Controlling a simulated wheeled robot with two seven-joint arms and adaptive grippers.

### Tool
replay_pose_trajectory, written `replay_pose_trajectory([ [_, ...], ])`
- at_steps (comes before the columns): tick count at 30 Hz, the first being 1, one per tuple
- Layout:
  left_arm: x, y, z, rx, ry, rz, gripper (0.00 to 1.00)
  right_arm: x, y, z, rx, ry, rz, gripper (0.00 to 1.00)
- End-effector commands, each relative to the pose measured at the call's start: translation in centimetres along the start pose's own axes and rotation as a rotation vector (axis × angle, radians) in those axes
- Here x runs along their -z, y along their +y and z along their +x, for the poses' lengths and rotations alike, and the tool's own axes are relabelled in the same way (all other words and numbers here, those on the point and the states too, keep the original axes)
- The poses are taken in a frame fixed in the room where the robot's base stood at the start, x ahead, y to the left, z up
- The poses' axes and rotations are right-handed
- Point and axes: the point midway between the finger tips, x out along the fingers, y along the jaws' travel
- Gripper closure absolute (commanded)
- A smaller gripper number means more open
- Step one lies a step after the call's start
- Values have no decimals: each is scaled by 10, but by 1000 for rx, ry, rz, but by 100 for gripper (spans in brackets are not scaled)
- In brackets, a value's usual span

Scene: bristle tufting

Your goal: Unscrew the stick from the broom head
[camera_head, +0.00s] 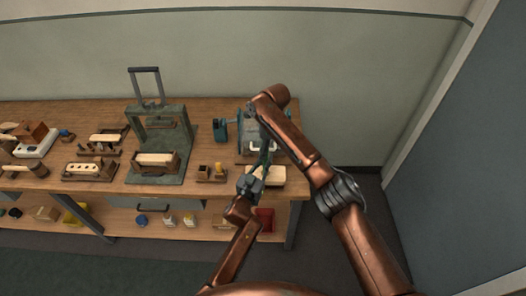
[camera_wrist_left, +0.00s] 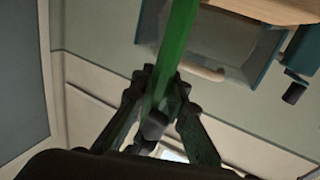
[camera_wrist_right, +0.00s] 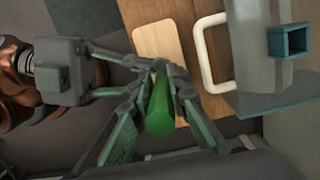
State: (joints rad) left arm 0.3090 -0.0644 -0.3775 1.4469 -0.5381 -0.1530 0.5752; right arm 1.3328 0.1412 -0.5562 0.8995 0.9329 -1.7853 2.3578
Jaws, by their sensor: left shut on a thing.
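The green stick (camera_wrist_left: 180,40) runs between the fingers of my left gripper (camera_head: 252,184), which is shut on it. In the right wrist view, the stick (camera_wrist_right: 160,108) appears nearly end-on. It lies between the fingers of my right gripper (camera_wrist_right: 162,125); whether they press on it is unclear. The left gripper (camera_wrist_right: 125,78) reaches in from the left below it. In the head view, the right gripper (camera_head: 265,140) hangs at the workbench's right end. A pale rounded board (camera_wrist_right: 160,45) lies on the bench edge. I cannot tell whether it is the broom head, nor see the stick's joint.
A grey-blue fixture with a pale handle (camera_wrist_right: 210,50) stands beside the board. A green press frame (camera_head: 157,115) and several small wooden items stand left on the workbench (camera_head: 222,130). A shelf below holds a red bin (camera_head: 265,219). A wall (camera_head: 320,85) rises behind.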

Motion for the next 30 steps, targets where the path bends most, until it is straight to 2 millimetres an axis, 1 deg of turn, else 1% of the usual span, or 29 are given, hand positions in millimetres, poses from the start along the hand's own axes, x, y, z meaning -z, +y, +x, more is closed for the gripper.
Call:
replay_pose_trajectory([
  [1, -2, -3, -1, 4, -3, 0, 100, 3, -1, -1, 2, 5, 4, 84],
  [8, -2, -2, 0, 3, -3, 0, 100, 2, -1, 0, 1, 3, 2, 68],
  [17, -1, -1, 0, 2, -3, 0, 100, 1, 0, -1, 1, 1, 1, 67],
  [20, -1, -1, 0, 2, -3, 0, 100, 0, 0, -8, 1, 1, 1, 67],
  [27, -1, -1, 0, 2, -2, 0, 100, -5, -1, -38, 2, 0, 1, 67],
  [30, -1, -1, 0, 1, -2, 0, 100, -6, 0, -44, 1, 2, 1, 67],
])
